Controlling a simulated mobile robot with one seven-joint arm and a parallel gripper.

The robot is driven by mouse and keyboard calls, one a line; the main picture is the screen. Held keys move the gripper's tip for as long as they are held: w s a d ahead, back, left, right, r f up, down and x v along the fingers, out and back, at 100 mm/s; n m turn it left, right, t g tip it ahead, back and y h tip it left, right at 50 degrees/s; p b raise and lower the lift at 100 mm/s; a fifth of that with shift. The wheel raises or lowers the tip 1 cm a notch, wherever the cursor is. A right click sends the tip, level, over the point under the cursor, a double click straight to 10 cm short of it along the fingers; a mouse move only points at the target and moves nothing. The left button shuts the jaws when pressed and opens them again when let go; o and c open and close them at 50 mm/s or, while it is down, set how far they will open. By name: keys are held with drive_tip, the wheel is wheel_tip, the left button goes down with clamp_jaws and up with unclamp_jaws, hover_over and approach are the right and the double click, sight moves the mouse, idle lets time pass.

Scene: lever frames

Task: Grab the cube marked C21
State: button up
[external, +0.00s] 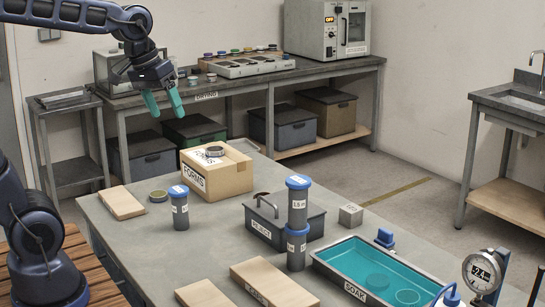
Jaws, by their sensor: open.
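A small grey cube (350,215) sits on the grey table, right of the dark REJECT box and behind the blue SOAK tray. It is the only cube that I make out; any marking on it is too small to read. My gripper (167,113) hangs in the air at the upper left with teal fingers pointing down. Its fingers are apart with nothing between them. It is far to the left of the cube and well above the table.
Stacked grey cylinders with blue lids (298,200) stand left of the cube. The REJECT box (262,228), cardboard FORMS box (234,177), another lidded cylinder (180,210) and liquid-filled SOAK tray (345,287) also occupy the table. A dial gauge (483,270) stands at the right.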

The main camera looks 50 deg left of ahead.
drive_tip(key=w+d+n+g, duration=0.15)
drive_tip(key=w+n, duration=0.25)
drive_tip(key=w, duration=0.9)
drive_tip(key=n+g+h, duration=0.2)
drive_tip(key=n+h, duration=0.1)
drive_tip(key=n, duration=0.8)
hover_over(351, 207)
drive_tip(key=a, duration=0.1)
drive_tip(key=f, duration=3)
drive_tip(key=shift+s+a, duration=0.1)
drive_tip(key=shift+s, duration=0.2)
drive_tip(key=shift+w+x, duration=0.1)
drive_tip(key=shift+x, duration=1.35)
drive_tip(key=shift+w+x, duration=0.15)
drive_tip(key=shift+x, duration=1.3)
drive_tip(key=shift+a, duration=0.15)
drive_tip(key=shift+c, duration=0.4)
drive_tip(key=c, duration=1.2)
